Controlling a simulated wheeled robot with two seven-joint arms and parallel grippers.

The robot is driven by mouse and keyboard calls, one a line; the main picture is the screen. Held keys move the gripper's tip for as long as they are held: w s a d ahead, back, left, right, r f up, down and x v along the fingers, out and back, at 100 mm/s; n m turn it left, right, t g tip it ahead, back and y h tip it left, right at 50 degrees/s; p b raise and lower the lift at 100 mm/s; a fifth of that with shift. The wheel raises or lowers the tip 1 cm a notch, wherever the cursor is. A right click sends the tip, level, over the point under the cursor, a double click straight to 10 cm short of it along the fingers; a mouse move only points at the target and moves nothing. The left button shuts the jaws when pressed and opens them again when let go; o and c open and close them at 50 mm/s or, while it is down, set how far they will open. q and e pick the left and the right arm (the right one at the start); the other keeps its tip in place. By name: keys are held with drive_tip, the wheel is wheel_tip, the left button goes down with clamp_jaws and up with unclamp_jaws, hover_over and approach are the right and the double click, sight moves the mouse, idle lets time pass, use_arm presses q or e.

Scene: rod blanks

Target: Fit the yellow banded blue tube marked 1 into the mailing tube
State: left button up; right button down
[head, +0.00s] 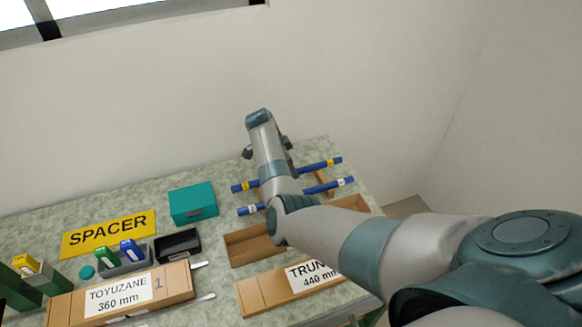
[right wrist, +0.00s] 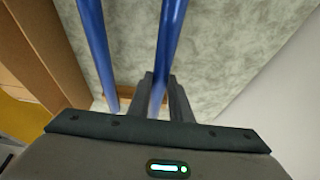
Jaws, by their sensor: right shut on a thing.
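A blue tube with yellow bands (head: 319,166) lies at the back right of the table in the head view, its middle hidden behind my right arm. My right gripper (right wrist: 160,84) is shut on a blue tube in the right wrist view, which appears to be this yellow banded one. No number can be read on it. A second blue tube with pale bands (head: 325,187) lies parallel and nearer the cartons; it also shows in the right wrist view (right wrist: 95,40). A long carton labelled TOYUZANE 360 mm (head: 176,284) bears a 1. My left gripper is not in view.
Another carton labelled TRUN, 440 mm (head: 262,294), and an open brown tray (head: 240,236) lie in front of the tubes. A yellow SPACER sign (head: 75,243), teal box (head: 193,203), black bin (head: 178,247) and grey bin (head: 117,270) stand left. A wall rises behind.

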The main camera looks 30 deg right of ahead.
drive_tip(key=shift+f+b, duration=0.35)
drive_tip(key=c, duration=1.6)
unclamp_jaws()
drive_tip(key=shift+r, duration=0.1)
drive_tip(key=b+v, duration=0.1)
drive_tip(key=v, duration=0.1)
drive_tip(key=b+v, duration=0.1)
drive_tip(key=v, duration=0.1)
drive_tip(key=shift+w+a+b, duration=0.25)
drive_tip(key=shift+w+b, duration=0.1)
drive_tip(key=shift+b+v, duration=1.9)
drive_tip(key=shift+v, duration=4.75)
drive_tip(key=shift+o, duration=0.4)
drive_tip(key=shift+d, duration=0.1)
